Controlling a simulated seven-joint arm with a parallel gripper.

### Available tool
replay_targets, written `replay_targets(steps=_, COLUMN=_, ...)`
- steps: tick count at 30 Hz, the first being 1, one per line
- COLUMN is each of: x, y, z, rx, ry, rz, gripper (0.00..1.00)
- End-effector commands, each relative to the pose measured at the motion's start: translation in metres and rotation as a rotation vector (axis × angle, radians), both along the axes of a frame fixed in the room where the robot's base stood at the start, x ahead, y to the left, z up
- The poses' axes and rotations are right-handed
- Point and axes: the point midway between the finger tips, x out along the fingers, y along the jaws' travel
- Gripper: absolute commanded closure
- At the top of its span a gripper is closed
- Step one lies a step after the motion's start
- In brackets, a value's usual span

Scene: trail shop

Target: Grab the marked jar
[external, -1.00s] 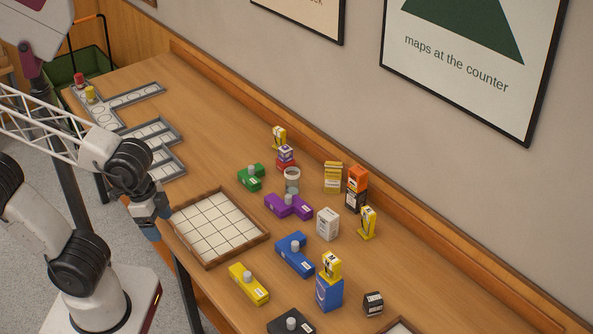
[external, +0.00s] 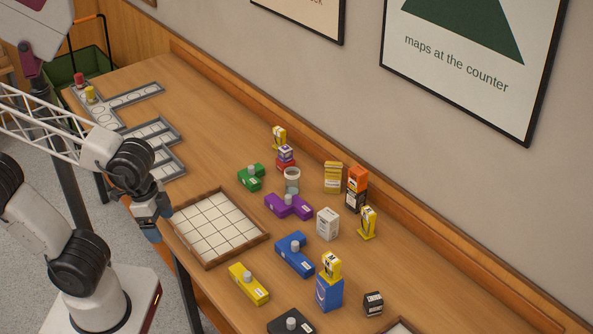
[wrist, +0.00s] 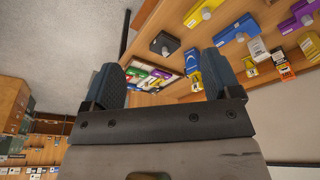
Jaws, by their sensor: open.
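A clear glass jar (external: 292,181) with a pale rim stands upright on the wooden table, between the green block and the purple block. I cannot make out any mark on it at this size. My gripper (external: 151,228) hangs at the table's near edge, left of the gridded tray and well apart from the jar. In the wrist view my gripper (wrist: 162,80) has its two dark blue fingers spread, with nothing held between them. I cannot pick out the jar in the wrist view.
The gridded tray (external: 216,200) is empty. A green block (external: 250,178), purple block (external: 287,206), blue block (external: 296,256) and yellow block (external: 248,284) lie around it. A white box (external: 327,224) and stacked boxes (external: 357,187) stand right of the jar.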

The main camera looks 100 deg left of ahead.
Motion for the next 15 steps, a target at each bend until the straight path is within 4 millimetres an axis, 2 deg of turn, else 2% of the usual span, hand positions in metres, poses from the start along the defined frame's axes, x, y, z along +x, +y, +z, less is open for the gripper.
replay_targets(steps=8, x=0.025, y=0.007, z=-0.008, rx=-0.116, ry=0.050, rz=0.154, gripper=0.17)
replay_targets(steps=15, x=0.063, y=0.024, z=-0.019, rx=-0.288, ry=0.111, rz=0.388, gripper=0.17)
